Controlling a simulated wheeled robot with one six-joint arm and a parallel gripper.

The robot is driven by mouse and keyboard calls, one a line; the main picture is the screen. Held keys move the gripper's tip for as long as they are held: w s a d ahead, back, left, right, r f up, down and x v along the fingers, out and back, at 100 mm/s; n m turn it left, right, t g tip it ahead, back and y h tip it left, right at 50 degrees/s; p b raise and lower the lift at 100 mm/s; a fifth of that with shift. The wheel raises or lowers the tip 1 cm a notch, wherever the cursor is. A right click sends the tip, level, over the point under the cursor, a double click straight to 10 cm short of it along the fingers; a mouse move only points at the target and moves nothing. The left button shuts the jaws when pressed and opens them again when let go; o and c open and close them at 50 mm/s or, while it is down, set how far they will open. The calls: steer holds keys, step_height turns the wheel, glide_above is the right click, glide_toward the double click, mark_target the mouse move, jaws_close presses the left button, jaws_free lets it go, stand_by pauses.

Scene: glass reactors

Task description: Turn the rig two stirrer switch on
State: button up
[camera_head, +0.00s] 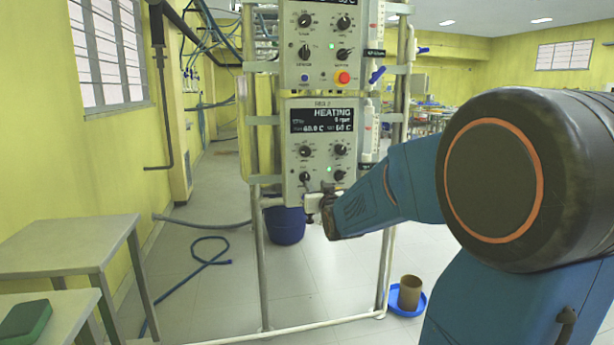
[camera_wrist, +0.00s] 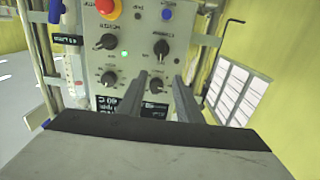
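The rig two panel (camera_head: 289,165) is the lower box on the frame. Its display (camera_head: 321,120) reads HEATING, 0 rpm and about 60 C. Below are two upper knobs and two lower ones, the lower left (camera_head: 304,177) and lower right (camera_head: 339,175), with a green light (camera_head: 329,168) beside the latter. Their labels are too small to read surely. In the wrist view the panel is upside down, with the lower left knob (camera_wrist: 161,47) and green light (camera_wrist: 124,54). My gripper (camera_wrist: 161,78) is open and empty before the panel; contact cannot be told. It hides the panel's bottom in the head view (camera_head: 327,190).
Another panel (camera_head: 322,52) hangs directly above. A red button (camera_wrist: 107,8) and a blue one (camera_wrist: 167,14) sit near the knobs. A blue bucket (camera_head: 285,225) stands behind the frame, and tables (camera_head: 70,245) stand at left.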

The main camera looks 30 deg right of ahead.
mark_target(306, 174)
steer(key=x, duration=1.3)
steer(key=shift+w+d+f, duration=0.1)
steer(key=shift+w, duration=0.25)
steer(key=shift+c, duration=0.6)
jaws_close()
steer(key=shift+f, duration=0.1)
